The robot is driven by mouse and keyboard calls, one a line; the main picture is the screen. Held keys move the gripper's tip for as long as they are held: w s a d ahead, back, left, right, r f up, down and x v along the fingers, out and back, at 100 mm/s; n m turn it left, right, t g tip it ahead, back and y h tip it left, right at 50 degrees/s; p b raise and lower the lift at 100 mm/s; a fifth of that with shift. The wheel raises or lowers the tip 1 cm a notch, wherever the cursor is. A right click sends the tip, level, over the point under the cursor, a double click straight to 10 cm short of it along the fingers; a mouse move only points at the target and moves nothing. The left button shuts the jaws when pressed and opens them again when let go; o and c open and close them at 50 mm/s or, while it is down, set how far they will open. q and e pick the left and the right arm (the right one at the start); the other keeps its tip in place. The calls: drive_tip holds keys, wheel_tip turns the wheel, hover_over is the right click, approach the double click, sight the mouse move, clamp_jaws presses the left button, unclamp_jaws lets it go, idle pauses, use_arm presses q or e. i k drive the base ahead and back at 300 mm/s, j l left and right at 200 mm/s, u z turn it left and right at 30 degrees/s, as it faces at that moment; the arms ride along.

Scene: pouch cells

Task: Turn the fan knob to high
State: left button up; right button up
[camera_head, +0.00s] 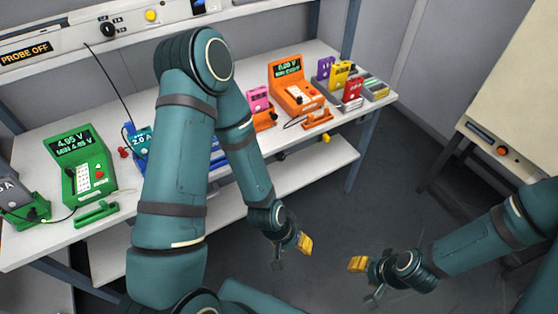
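No knob carries a fan label that I can read. A black knob (108,30) with a pale mark sits on the panel above the bench, right of the "PROBE OFF" display. A yellow knob (152,16) is beside it, and a dark knob (198,4) is at the top edge, partly cut off. My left gripper (291,254) hangs in front of the bench, low and far from that panel; its fingers look apart and empty. My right gripper (365,280) is over the floor to its right, fingers also apart and empty.
My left arm crosses the bench view. A beige cabinet (520,90) with an orange knob (502,150) stands right. The floor between is clear.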

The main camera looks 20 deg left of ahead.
sight(280, 156)
drive_tip(key=u, duration=1.35)
drive_tip(key=l+u, duration=0.15)
drive_tip(key=u, duration=0.3)
drive_tip(key=i+l+u, duration=0.1)
drive_tip(key=u, duration=0.35)
drive_tip(key=l+u, duration=0.3)
drive_tip(key=u, duration=0.15)
drive_tip(key=k+l+u, duration=0.1)
drive_tip(key=l+u, duration=0.35)
drive_tip(key=k+l+u, duration=0.15)
drive_tip(key=l+u, duration=0.2)
drive_tip(key=u, duration=0.15)
drive_tip(key=k+l+u, duration=0.2)
drive_tip(key=l, duration=0.2)
drive_tip(key=k+l+u, duration=0.25)
drive_tip(key=k+l, duration=0.8)
drive_tip(key=l, duration=0.15)
